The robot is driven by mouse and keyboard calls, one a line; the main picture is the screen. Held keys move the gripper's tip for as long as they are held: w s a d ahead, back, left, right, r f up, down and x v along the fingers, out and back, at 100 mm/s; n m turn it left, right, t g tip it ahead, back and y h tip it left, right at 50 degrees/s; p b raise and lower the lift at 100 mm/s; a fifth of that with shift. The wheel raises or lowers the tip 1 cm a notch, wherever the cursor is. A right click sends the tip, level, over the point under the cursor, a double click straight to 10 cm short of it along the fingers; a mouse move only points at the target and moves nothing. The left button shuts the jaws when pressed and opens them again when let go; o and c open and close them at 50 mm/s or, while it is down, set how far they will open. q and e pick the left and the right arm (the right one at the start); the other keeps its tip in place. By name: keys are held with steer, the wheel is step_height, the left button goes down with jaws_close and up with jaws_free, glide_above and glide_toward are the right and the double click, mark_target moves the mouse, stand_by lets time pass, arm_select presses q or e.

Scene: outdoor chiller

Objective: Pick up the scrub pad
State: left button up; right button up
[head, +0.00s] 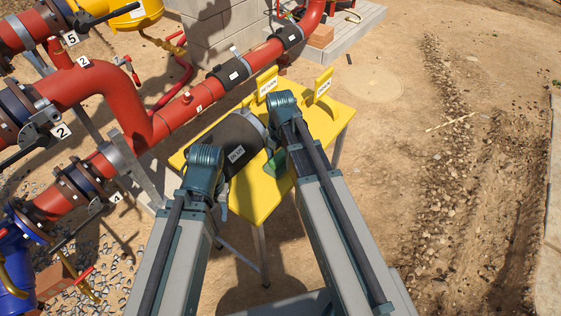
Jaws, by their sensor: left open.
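A small green piece (276,164), which looks like the scrub pad, lies on the yellow table (258,205) beside my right forearm, which partly covers it. My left gripper (222,202) is near the table's left front edge, to the left of the green piece and apart from it. It is open, mostly hidden behind my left wrist. My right gripper (271,131) is over the table, beyond the green piece, and its fingers are mostly hidden by my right wrist. I cannot see whether it is open or shut.
A dark cylinder (239,140) with a white label lies on the table between my arms. Yellow signs (323,84) stand at the table's far edge. Red pipes (180,115) with black valves run along the left. Open dirt ground (450,180) lies to the right.

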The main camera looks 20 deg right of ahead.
mark_target(281, 154)
steer(key=c, duration=0.4)
steer(key=shift+c, duration=0.2)
step_height(281, 154, up, 10)
steer(key=p, duration=1)
steer(key=o, duration=0.9)
steer(key=c, duration=0.7)
steer(key=shift+d, duration=0.15)
